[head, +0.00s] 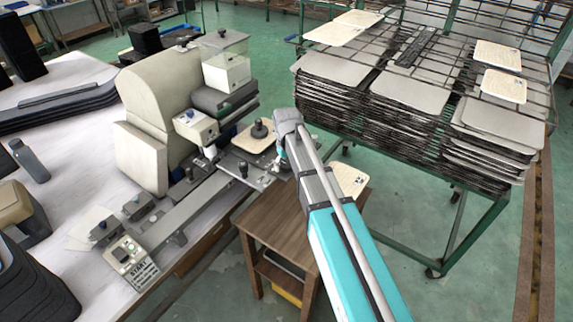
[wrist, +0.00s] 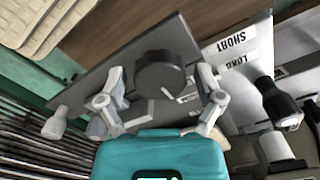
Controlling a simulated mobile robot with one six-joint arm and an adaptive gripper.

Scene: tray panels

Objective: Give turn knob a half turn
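The turn knob (wrist: 160,72) is a dark round knob with a short pale mark at its lower right edge, on a flat grey plate (wrist: 190,40) in the wrist view. My gripper (wrist: 162,80) is open, with one pale finger on the left of the knob and one on the right. A small gap shows between each fingertip and the knob's side. I cannot tell whether the fingertips are level with the knob or above it. In the head view my arm ends beside the machine on the bench, and its end hides the knob and most of the gripper.
In the wrist view a black-topped lever (wrist: 278,103) and labels reading SHORT and LONG (wrist: 232,50) lie right of the plate. A pale round handle (wrist: 55,124) is at its left. A wooden stand (head: 280,220) and a rack of stacked trays (head: 410,90) stand near my arm.

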